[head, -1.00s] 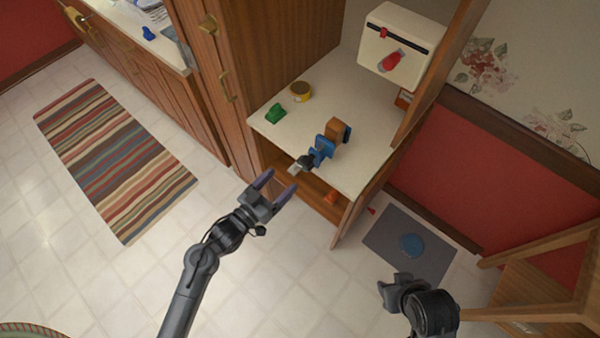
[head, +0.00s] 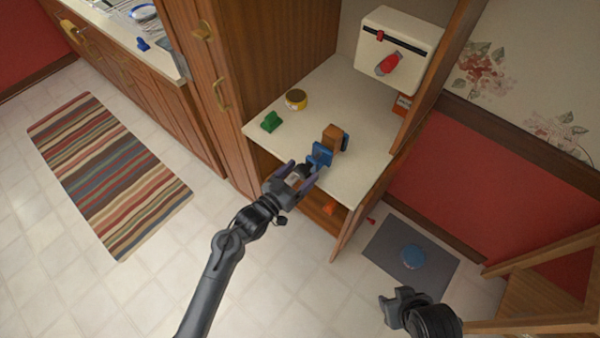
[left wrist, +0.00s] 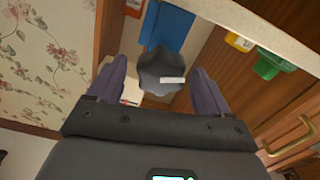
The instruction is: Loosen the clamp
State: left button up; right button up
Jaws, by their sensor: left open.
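The blue clamp (head: 321,153) is at the front edge of the cabinet's pale counter, with a brown block (head: 332,137) at it. In the left wrist view the clamp's blue body (left wrist: 168,27) shows behind its dark lobed knob (left wrist: 164,70), which has a pale bar on it. My left gripper (head: 299,170) is open at the front of the clamp. In the left wrist view its two fingers lie on either side of the knob, with gaps showing. My right gripper (head: 396,301) is low at the right, away from the clamp; its finger opening is unclear.
On the counter stand a green object (head: 271,122), a yellow tin (head: 296,99) and a cream box (head: 398,42) with a red handle.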

pick_arm(q)
jog(key=shift+w+d, duration=0.15)
jog(key=shift+w, duration=0.05)
jog(key=shift+c, duration=0.4)
jog(key=c, duration=0.9)
